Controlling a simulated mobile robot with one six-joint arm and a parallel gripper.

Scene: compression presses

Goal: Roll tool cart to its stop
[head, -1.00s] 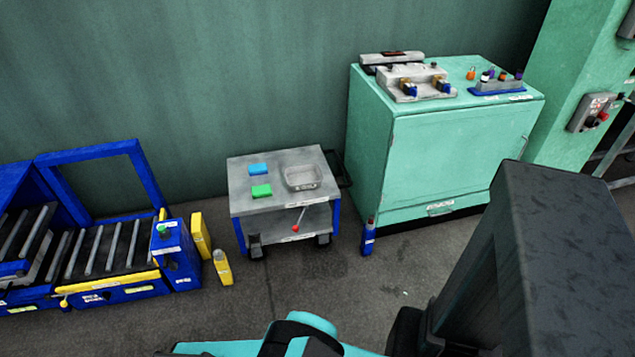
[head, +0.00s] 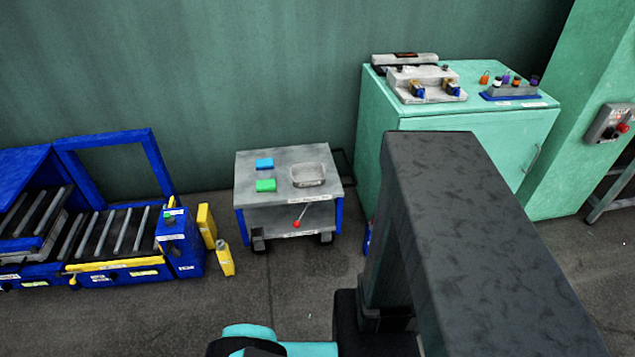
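The tool cart (head: 330,155) stands by the back wall, between the blue roller conveyor and the green cabinet. It has a grey top, a lower shelf, blue legs and dark wheels. I cannot make out a stop. My arm covers the lower middle and right; my gripper is not in view.
The green cabinet (head: 470,120) stands right of the cart. A blue bottle (head: 367,238) on the floor is mostly hidden by my arm. Floor in front of the cart looks clear.

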